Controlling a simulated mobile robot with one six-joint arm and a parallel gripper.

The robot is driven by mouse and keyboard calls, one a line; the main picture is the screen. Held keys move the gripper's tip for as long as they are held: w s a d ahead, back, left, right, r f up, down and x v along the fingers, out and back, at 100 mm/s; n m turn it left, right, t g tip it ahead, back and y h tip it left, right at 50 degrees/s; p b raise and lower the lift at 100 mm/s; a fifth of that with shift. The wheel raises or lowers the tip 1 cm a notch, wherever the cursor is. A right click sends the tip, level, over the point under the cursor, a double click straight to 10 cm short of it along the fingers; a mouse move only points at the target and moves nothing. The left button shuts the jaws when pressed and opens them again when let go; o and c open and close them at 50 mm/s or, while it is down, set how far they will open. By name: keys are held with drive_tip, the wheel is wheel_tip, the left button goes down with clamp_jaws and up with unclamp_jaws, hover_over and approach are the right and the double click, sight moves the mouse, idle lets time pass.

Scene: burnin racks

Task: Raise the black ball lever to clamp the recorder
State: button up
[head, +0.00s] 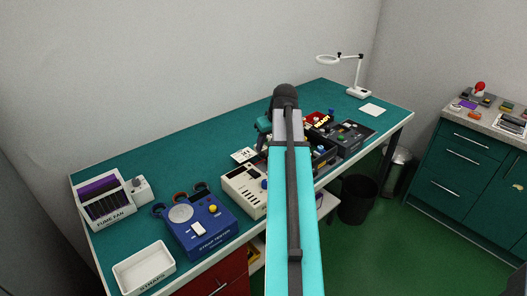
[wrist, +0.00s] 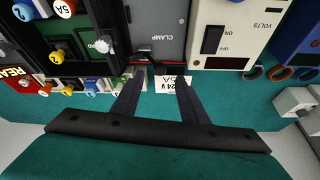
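In the wrist view, a dark grey panel lettered CLAMP (wrist: 157,30) lies just beyond my fingertips. My gripper (wrist: 161,78) is open, its two dark fingers apart over a white card (wrist: 172,86) marked 24 V 5A, with nothing seen held between them. A small dark shape shows by the left fingertip, but I cannot tell whether it is the black ball lever. A pale round knob (wrist: 104,44) sits on the dark green panel to the left. I cannot clearly make out the recorder. In the head view my arm covers the gripper and much of the clamp area.
A cream switch box (head: 245,190), a blue strap tester (head: 200,225), a fume fan unit (head: 105,200) and a white tray (head: 144,268) stand left on the green bench. A dark panel box (head: 347,136) and a lamp (head: 358,92) are right. The back left bench is clear.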

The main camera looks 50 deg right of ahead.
sight(263, 153)
drive_tip(key=shift+p+x, duration=0.55)
drive_tip(key=shift+x, duration=2.25)
clamp_jaws()
drive_tip(key=shift+a, duration=0.2)
drive_tip(key=shift+d, duration=0.2)
